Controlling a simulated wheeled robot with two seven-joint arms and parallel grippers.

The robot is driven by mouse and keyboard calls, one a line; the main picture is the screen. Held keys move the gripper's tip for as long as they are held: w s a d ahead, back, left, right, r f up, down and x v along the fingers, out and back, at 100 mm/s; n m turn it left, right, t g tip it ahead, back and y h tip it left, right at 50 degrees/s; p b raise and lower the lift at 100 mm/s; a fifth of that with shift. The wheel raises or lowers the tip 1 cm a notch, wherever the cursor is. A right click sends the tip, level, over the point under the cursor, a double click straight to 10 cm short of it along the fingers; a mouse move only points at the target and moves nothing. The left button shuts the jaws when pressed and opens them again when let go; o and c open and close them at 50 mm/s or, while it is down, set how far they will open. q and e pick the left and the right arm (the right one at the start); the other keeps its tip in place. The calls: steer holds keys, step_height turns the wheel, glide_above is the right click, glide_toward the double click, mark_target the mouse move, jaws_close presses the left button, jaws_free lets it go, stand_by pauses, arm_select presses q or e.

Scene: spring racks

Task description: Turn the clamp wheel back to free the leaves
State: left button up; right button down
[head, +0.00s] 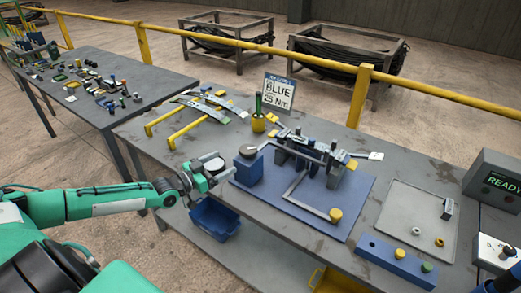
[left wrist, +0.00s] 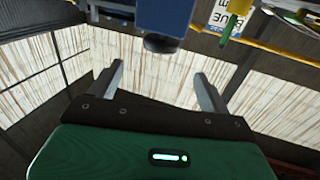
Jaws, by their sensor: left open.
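My left gripper (head: 222,168) is open, just left of the blue fixture block (head: 249,172). Dark leaves (head: 306,146) sit in the clamp fixture on a blue base plate (head: 283,209). A bent bar with a yellow knob (head: 335,215) lies in front of them. My right gripper is not in view.
Curved metal strips (head: 200,110) on yellow supports lie at the back left. A sign (head: 279,92) reads BLUE 25 Nm. A grey tray (head: 408,215) and a blue button box (head: 395,261) lie right. A blue bin (head: 214,217) is below the table's front edge.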

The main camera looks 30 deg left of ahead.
mark_target(252, 147)
arm_select(q)
steer(key=shift+p+x, duration=0.9)
steer(key=shift+x, duration=5.85)
steer(key=shift+a+f, duration=0.1)
steer(key=shift+a, duration=0.05)
steer(key=c, duration=1)
steer(key=shift+o, duration=0.2)
